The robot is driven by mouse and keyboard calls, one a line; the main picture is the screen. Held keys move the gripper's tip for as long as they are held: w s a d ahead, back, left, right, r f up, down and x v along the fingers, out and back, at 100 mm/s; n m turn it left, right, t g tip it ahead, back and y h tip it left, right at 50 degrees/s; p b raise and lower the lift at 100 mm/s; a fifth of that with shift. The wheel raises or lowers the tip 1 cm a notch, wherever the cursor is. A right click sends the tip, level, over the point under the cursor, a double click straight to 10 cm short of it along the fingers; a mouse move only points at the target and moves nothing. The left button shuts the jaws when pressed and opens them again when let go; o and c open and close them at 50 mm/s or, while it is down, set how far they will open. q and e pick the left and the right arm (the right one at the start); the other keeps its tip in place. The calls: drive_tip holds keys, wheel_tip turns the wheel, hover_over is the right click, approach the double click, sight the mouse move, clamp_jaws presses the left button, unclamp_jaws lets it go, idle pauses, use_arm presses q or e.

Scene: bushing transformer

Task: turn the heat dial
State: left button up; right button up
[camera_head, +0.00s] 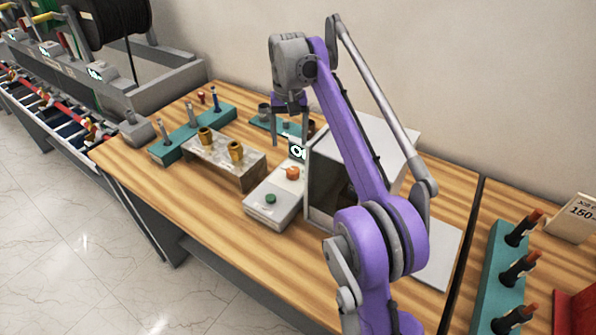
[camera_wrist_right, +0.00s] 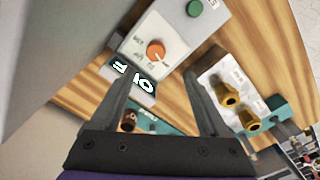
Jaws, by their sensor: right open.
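The heat dial (camera_head: 292,173) is a round orange knob on a light grey control box (camera_head: 262,205). It also shows in the right wrist view (camera_wrist_right: 156,51), on a white plate with small markings, just beyond the fingertips. A black display (camera_head: 297,151) with white characters sits behind the dial, partly hidden in the head view. My right gripper (camera_head: 289,139) is open and empty, with its fingers pointing down near the display. In the wrist view my right gripper (camera_wrist_right: 157,75) has its fingers wide apart, apart from the dial. My left gripper is not in view.
A green button (camera_head: 271,198) is on the same box. A white oven-like housing (camera_head: 403,145) stands close on the right. A grey block with brass fittings (camera_head: 236,150) and teal racks (camera_head: 168,150) stand on the left. The wooden table's front left is clear.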

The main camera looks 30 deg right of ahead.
sight(293, 171)
drive_tip(key=f, duration=0.3)
drive_tip(key=f+b, duration=0.1)
drive_tip(key=f, duration=0.3)
drive_tip(key=f+b, duration=0.1)
drive_tip(key=f, duration=0.3)
drive_tip(key=shift+d+f, duration=0.2)
drive_tip(key=shift+d, duration=0.2)
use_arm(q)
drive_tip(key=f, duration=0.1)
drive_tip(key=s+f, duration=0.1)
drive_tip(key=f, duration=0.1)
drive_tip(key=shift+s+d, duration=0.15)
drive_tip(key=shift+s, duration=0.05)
use_arm(e)
clamp_jaws()
